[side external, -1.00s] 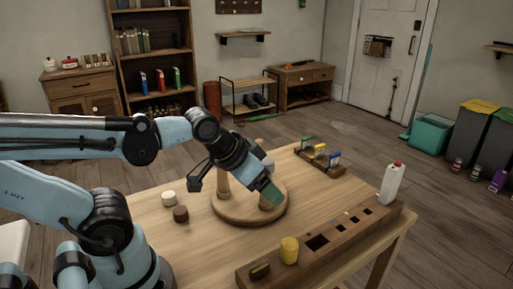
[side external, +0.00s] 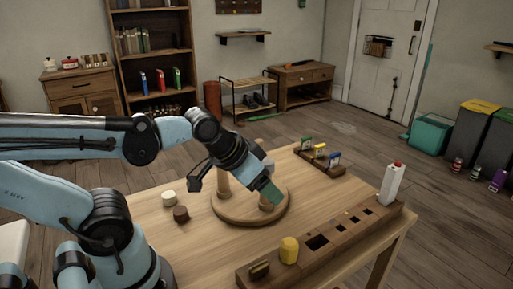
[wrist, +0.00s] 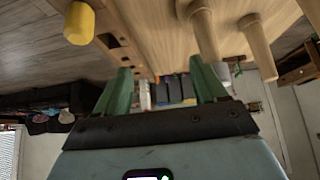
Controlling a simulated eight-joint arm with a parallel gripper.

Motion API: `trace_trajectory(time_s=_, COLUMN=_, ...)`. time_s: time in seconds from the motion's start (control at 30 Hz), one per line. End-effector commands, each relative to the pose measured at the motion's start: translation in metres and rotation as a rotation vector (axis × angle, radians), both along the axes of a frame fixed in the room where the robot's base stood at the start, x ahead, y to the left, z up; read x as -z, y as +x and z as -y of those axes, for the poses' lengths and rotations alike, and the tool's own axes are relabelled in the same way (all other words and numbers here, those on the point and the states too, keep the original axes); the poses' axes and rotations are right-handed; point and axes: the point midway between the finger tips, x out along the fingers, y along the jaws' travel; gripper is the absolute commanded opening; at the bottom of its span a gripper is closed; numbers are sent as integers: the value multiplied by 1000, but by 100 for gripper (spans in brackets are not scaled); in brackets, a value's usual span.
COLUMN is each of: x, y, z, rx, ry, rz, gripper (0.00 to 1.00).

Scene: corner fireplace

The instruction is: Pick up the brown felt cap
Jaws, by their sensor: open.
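The brown felt cap (side external: 181,214) is a small dark brown cylinder on the wooden table at the left, in the side external view. It stands beside a cream cap (side external: 168,198). I cannot make it out in the wrist view. My gripper (side external: 270,193) is to the right of the cap, tilted down over the right part of a round wooden base (side external: 238,220) with upright pegs. In the wrist view, the green fingers of my gripper (wrist: 162,88) are spread apart, and I see nothing held between them.
A slotted wooden block (side external: 335,241) runs along the near right table edge, with a yellow cylinder (side external: 289,250) at its near end and a white bottle (side external: 392,184) at the far end. A small rack (side external: 320,160) of coloured items sits at the back. Table around the brown cap is mostly clear.

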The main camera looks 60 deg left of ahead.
Motion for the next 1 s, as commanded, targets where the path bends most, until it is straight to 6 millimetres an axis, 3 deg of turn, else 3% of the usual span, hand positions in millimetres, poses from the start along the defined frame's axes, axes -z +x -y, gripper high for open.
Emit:
trace_trajectory(time_s=0.13, x=0, y=-1, z=-4, rx=-42, ry=-19, rz=-9, gripper=71)
trace_trajectory(time_s=0.27, x=2, y=-4, z=-21, rx=-237, ry=-112, rz=-48, gripper=71)
trace_trajectory(time_s=0.6, x=10, y=-37, z=-92, rx=-1200, ry=-510, rz=-159, gripper=71)
trace_trajectory(time_s=1.0, x=11, y=-91, z=-149, rx=-2324, ry=-850, rz=-120, gripper=71)
